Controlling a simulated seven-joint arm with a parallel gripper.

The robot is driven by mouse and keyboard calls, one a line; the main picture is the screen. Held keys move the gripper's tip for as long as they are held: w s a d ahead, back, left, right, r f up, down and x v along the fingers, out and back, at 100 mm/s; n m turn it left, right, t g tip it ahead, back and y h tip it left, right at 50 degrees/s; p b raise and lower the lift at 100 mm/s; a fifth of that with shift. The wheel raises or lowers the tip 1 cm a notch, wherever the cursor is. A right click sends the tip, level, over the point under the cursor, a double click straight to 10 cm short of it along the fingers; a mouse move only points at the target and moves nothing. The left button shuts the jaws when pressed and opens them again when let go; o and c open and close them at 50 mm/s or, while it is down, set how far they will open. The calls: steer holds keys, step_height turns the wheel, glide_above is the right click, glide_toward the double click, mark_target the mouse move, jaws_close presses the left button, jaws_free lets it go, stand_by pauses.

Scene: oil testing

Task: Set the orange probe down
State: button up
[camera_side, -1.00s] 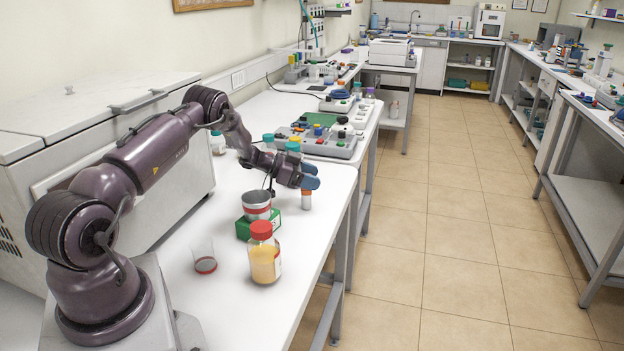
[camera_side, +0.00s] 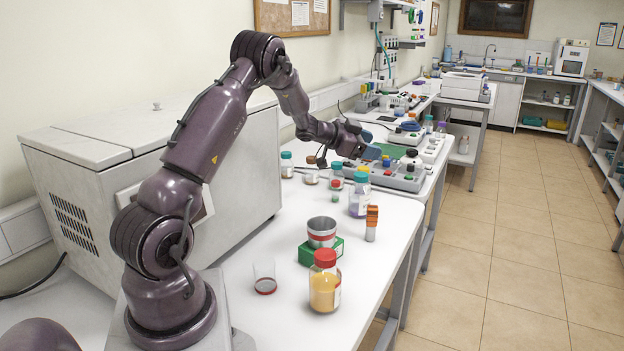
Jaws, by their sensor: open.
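The orange probe (camera_side: 372,218) stands upright on the white table near its right edge, with an orange ribbed top and a pale lower part. My gripper (camera_side: 372,155) is open, raised above and behind the probe and clear of it. Its blue fingertips show in front of the grey instrument panel. Nothing shows between the fingers.
A metal cup (camera_side: 321,232) with a red band sits on a green box (camera_side: 312,253) left of the probe. A red-capped jar of yellow liquid (camera_side: 325,283) and a small clear beaker (camera_side: 264,278) stand in front. Several capped bottles stand behind; a blue-capped one (camera_side: 359,196) is near the probe.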

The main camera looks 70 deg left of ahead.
steer(key=w+d+r+n+y, duration=0.15)
steer(key=d+r+y, duration=0.3)
steer(key=r, duration=0.55)
steer(key=s+d+r+n+g, duration=0.1)
steer(key=s+d+r+n, duration=0.15)
steer(key=d, duration=0.35)
steer(key=s+d+r+n+g, duration=0.1)
steer(key=s+d+r, duration=0.2)
steer(key=s+d, duration=0.15)
steer(key=s+d+f+m+g+h, duration=0.1)
steer(key=s+d+f+g+h, duration=0.1)
steer(key=s+d, duration=0.8)
steer(key=s+d+f+g+h, duration=0.2)
steer(key=s+d+f+g, duration=0.1)
steer(key=s+d, duration=0.7)
steer(key=shift+s+d+f+m+g+h, duration=0.15)
steer(key=shift+s+d+m+g+h, duration=0.25)
steer(key=shift+g, duration=0.3)
